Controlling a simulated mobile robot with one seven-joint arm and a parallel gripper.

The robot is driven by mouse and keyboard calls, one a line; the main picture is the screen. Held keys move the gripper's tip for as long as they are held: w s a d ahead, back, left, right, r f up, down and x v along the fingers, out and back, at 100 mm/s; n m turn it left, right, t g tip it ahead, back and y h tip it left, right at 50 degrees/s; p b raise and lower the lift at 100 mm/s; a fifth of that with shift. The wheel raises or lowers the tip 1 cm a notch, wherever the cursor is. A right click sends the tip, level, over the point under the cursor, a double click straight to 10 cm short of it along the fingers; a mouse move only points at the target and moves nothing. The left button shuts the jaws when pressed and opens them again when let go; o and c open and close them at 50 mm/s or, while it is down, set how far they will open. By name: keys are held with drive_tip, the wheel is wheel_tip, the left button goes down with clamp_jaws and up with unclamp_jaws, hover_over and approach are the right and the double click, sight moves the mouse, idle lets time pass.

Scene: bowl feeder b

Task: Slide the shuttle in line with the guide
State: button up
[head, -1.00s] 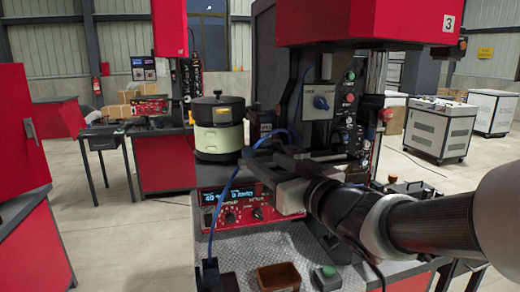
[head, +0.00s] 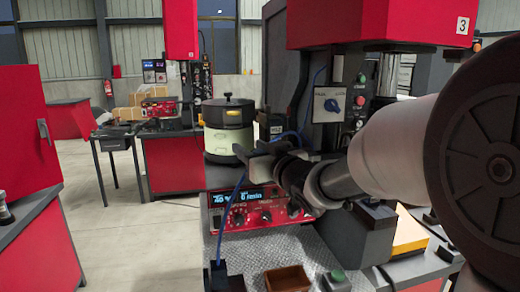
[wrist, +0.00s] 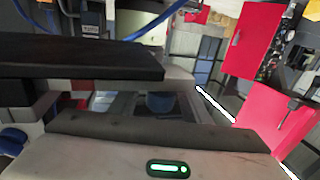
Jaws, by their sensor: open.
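My gripper (head: 262,157) is in front of the press and just right of the bowl feeder (head: 228,130), a cream drum with a black lid. In the wrist view its dark upper finger (wrist: 80,60) and grey-black lower finger (wrist: 150,138) stand apart, with nothing visibly held between them. The shuttle and the guide cannot be made out in either view. The area behind the gripper, between feeder and press, is partly hidden by my arm in the head view.
A red control box (head: 255,205) with a lit display sits below the gripper, a blue cable beside it. The red press head (head: 380,25) overhangs at the right.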

clamp_jaws()
drive_tip(key=shift+w+d, duration=0.25)
drive_tip(key=shift+d, duration=0.7)
unclamp_jaws()
drive_tip(key=p+v, duration=0.1)
drive_tip(key=v, duration=1.6)
drive_tip(key=shift+s, duration=0.2)
drive_tip(key=shift+d, duration=0.15)
